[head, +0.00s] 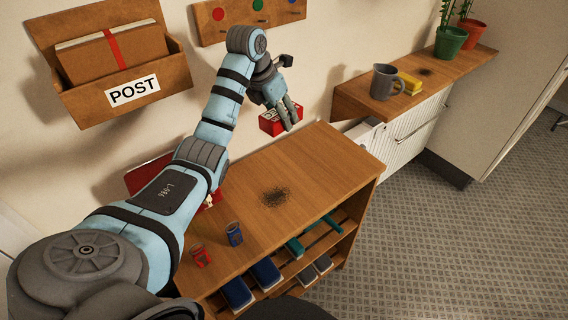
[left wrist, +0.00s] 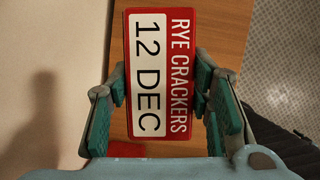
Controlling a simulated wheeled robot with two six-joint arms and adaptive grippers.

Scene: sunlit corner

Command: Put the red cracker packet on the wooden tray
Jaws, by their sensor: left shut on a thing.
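The red cracker packet (head: 270,122) is held in my left gripper (head: 286,112) over the far end of the wooden shelf unit's top (head: 320,150). In the left wrist view the packet (left wrist: 180,72) shows its label, "RYE CRACKERS 12 DEC". The left gripper's fingers (left wrist: 165,115) are shut on the packet's two sides. I cannot make out a separate wooden tray in either view. My right gripper is not in view.
A red cup (head: 201,257) and a blue cup (head: 234,234) stand near the unit's front left. A red object (head: 148,172) is partly hidden behind my arm. A dark patch (head: 275,196) marks the clear middle. A grey mug (head: 384,82) stands on the right shelf.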

